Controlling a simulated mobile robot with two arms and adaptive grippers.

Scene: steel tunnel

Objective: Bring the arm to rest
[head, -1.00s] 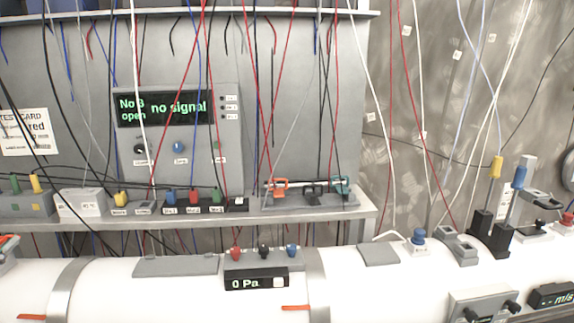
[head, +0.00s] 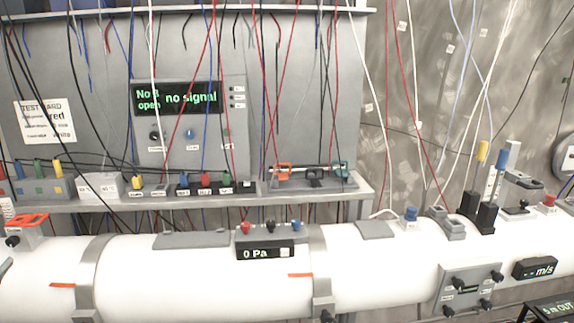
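Neither of my grippers shows in the head view, and no part of my arms can be made out. Whether either gripper holds something cannot be seen. The white steel tunnel (head: 180,280) runs across the lower part of the view. Its small display (head: 265,251) reads 0 Pa.
A shelf (head: 330,198) behind the tunnel carries several plug blocks and a panel display (head: 178,97) reading "no signal". Loose wires hang down from above. A yellow-topped and a blue-topped post (head: 502,155) stand on the tunnel at right. An orange-handled fitting (head: 27,220) sits at left.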

